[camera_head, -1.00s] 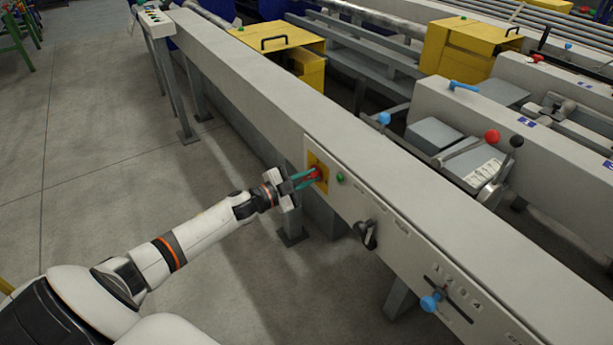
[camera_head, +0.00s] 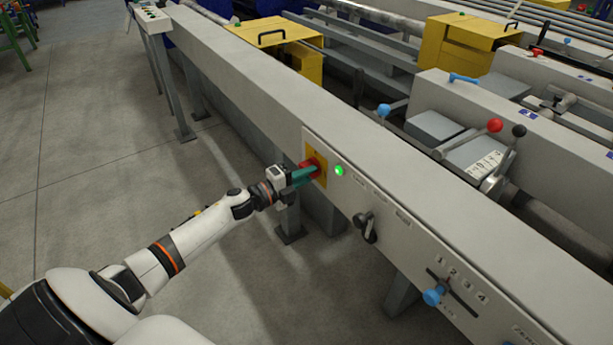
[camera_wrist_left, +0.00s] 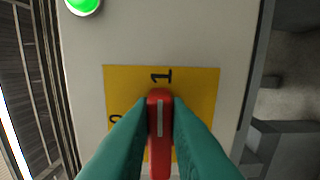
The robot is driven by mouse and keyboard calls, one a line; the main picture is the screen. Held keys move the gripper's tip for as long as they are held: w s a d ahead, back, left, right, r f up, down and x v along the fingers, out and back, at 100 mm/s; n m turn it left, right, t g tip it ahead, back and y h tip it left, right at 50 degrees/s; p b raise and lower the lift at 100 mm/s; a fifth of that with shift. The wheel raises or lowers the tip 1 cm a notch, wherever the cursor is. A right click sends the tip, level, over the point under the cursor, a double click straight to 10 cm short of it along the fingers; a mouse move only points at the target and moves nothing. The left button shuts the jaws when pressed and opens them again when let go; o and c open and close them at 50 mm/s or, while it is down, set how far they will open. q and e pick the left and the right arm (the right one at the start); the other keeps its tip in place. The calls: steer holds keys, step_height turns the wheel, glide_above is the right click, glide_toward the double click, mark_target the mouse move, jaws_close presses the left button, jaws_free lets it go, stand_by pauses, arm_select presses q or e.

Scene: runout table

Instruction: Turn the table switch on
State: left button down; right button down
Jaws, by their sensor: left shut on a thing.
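The table switch has a red handle (camera_head: 311,165) on a yellow plate (camera_head: 320,181) on the side panel of the long grey table. In the left wrist view the red handle (camera_wrist_left: 159,135) lies with its white line pointing at the "1" on the plate (camera_wrist_left: 200,88). A "0" mark is partly visible to the left. My left gripper (camera_head: 303,175) is shut on the handle; its green fingers (camera_wrist_left: 159,112) press on both sides of it. The green lamp (camera_head: 339,171) beside the plate is lit, also in the wrist view (camera_wrist_left: 83,4). My right gripper is not in view.
Along the same panel are a black rotary knob (camera_head: 365,226) and a blue-knobbed slider (camera_head: 433,296) with numbered positions. Levers with red (camera_head: 494,125) and black knobs stand behind the table.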

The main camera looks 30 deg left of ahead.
arm_select(q)
steer(key=shift+f, duration=0.15)
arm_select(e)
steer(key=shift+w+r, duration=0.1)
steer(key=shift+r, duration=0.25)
arm_select(q)
steer(key=shift+m, duration=0.3)
steer(key=c, duration=1.4)
jaws_free()
steer(key=shift+s, duration=0.1)
